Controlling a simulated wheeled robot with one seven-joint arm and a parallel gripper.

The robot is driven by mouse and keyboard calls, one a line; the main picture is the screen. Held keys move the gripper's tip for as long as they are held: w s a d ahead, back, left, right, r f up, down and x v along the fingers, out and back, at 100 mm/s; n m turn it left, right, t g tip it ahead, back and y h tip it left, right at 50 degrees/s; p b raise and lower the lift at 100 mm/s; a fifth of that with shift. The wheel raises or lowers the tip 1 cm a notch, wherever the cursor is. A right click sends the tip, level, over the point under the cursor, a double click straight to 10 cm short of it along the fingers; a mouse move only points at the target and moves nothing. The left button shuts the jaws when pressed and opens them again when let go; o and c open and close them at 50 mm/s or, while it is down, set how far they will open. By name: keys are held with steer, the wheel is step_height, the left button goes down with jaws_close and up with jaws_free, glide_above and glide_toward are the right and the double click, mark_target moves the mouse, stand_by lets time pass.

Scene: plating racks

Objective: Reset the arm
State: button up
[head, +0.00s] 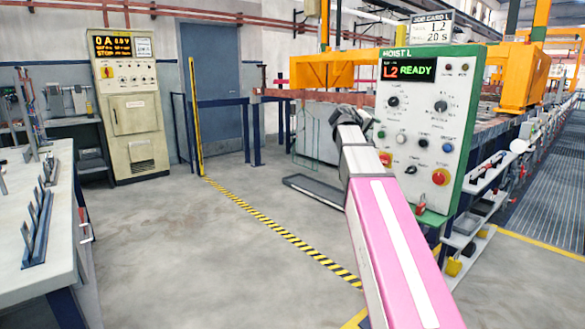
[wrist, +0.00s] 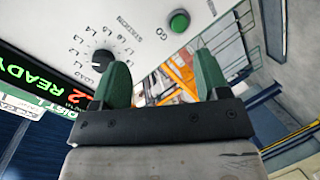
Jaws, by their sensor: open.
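My arm reaches up from the lower right of the head view, with my gripper (head: 352,119) at the left edge of the hoist control panel (head: 425,125). In the wrist view my gripper (wrist: 163,75) shows two green fingers spread apart, with nothing between them. The panel face fills the upper left of that view, beyond the fingers. It carries a black station dial (wrist: 103,57) and a green GO button (wrist: 179,20). The panel's display (head: 408,70) reads L2 READY. I cannot tell how far the fingertips are from the panel.
A white workbench (head: 40,225) with racks stands at the left. A beige cabinet (head: 130,110) stands at the back left. A dark floor tray (head: 322,196) lies left of the panel. Shelves (head: 490,180) line the tanks at the right. The middle floor (head: 190,260) is clear.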

steer(key=s+a+f+g+y, duration=0.1)
steer(key=s+a+f+y, duration=0.15)
steer(key=f, duration=0.85)
steer(key=s+a+f+g+y, duration=0.1)
steer(key=s+f+g, duration=0.15)
steer(key=f, duration=0.75)
steer(key=s+a+f+g+y, duration=0.15)
steer(key=s+f, duration=0.25)
steer(key=f, duration=0.7)
steer(key=s+a+f+m+g+y, duration=0.1)
steer(key=s+a+f+g+y, duration=0.1)
steer(key=s+f, duration=0.7)
steer(key=s+a+f+m+g+y, duration=0.1)
steer(key=s+a+f+g+y, duration=0.1)
steer(key=s+a+f+y, duration=0.2)
steer(key=s+a+f, duration=0.3)
steer(key=s+f, duration=0.3)
steer(key=f, duration=0.2)
steer(key=shift+f+y, duration=0.25)
steer(key=shift+y, duration=0.15)
jaws_close()
